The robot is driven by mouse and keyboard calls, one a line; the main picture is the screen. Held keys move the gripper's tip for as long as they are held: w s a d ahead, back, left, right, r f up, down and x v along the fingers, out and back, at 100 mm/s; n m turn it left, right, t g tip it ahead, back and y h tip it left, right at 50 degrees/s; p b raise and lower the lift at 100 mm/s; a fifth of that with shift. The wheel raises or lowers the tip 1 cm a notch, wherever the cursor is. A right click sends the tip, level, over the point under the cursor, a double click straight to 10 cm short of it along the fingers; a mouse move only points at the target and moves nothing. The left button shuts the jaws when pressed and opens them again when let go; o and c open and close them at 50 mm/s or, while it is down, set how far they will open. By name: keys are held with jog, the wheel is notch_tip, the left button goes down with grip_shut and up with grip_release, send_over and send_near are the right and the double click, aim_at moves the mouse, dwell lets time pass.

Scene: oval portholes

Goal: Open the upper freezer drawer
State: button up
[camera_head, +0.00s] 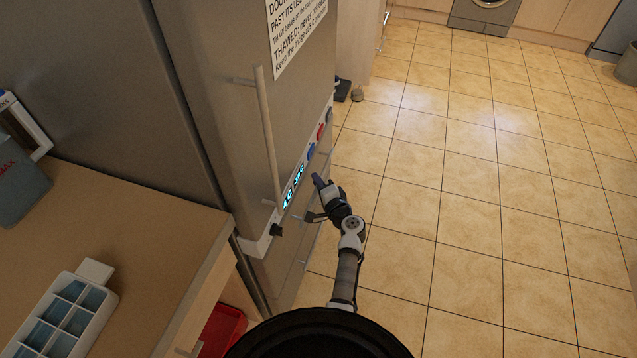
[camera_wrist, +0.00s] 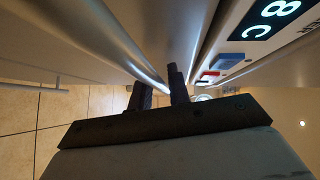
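The tall metal fridge-freezer (camera_head: 225,120) stands left of centre in the head view, with a long upright door handle (camera_head: 268,135). A pale control strip with a lit display (camera_head: 293,186) crosses its front. Below the strip are the freezer fronts, seen very obliquely, with short handle ends such as one (camera_head: 298,217) near the strip and a lower one (camera_head: 303,265). My gripper (camera_head: 319,181) is beside the strip, near the upper freezer front. In the wrist view my gripper (camera_wrist: 160,92) has two dark fingers apart, with a gap between them. I cannot tell whether they touch a handle.
A wooden counter (camera_head: 150,215) with a white-and-blue tray (camera_head: 65,318) is at the left. A red bin (camera_head: 221,328) sits low beside the fridge. The tiled floor (camera_head: 470,190) to the right is clear. A washing machine (camera_head: 484,14) stands far back.

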grip_shut()
jog(key=shift+d, duration=0.15)
jog(key=s+d+b, duration=0.4)
jog(key=d+b, duration=0.1)
jog(key=d, duration=0.8)
jog(key=s+d+b, duration=0.4)
jog(key=s+d, duration=0.1)
jog(key=d, duration=0.9)
jog(key=shift+d+b, duration=0.2)
jog(key=shift+b, duration=0.2)
jog(key=shift+o, duration=1.8)
grip_release()
jog(key=b+v, duration=0.1)
jog(key=v, duration=1.2)
jog(key=shift+s+d+b, duration=0.25)
jog(key=shift+s+b, duration=0.05)
jog(key=shift+b, duration=0.1)
